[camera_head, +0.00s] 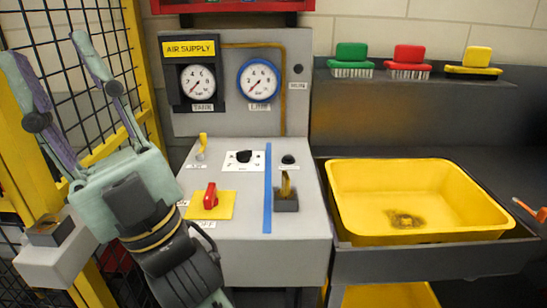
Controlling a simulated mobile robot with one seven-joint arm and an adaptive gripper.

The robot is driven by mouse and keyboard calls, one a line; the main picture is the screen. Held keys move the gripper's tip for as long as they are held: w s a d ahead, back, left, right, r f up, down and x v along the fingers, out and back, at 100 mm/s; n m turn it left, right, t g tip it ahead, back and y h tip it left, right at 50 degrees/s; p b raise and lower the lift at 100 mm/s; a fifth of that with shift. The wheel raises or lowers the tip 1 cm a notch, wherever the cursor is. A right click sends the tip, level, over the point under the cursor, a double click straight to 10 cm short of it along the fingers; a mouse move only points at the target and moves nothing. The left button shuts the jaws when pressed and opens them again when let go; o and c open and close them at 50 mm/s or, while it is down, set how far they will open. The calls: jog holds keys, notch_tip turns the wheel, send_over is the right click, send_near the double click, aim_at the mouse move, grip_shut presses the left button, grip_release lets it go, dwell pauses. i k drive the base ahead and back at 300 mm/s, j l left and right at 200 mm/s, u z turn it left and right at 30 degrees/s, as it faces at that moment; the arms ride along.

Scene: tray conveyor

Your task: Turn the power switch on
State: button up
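The likely power switch is a red rotary handle (210,196) on a yellow plate (226,205), on the sloped top of the grey control box (272,258). The handle points roughly upright, away from the label below it that seems to read OFF. A label at the plate's left is too small to read. My gripper (48,52) is at the left of the picture, to the left of the box. Its two fingers are spread wide, with nothing between them. It is apart from the red handle.
Gauges stand behind. A yellow tub (345,200) is at right. A mesh fence (70,100) and yellow post (146,80) crowd my gripper.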

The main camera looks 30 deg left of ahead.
aim_at(210, 201)
jog(key=u, duration=0.35)
jog(key=j+u, duration=0.15)
jog(key=u, duration=0.55)
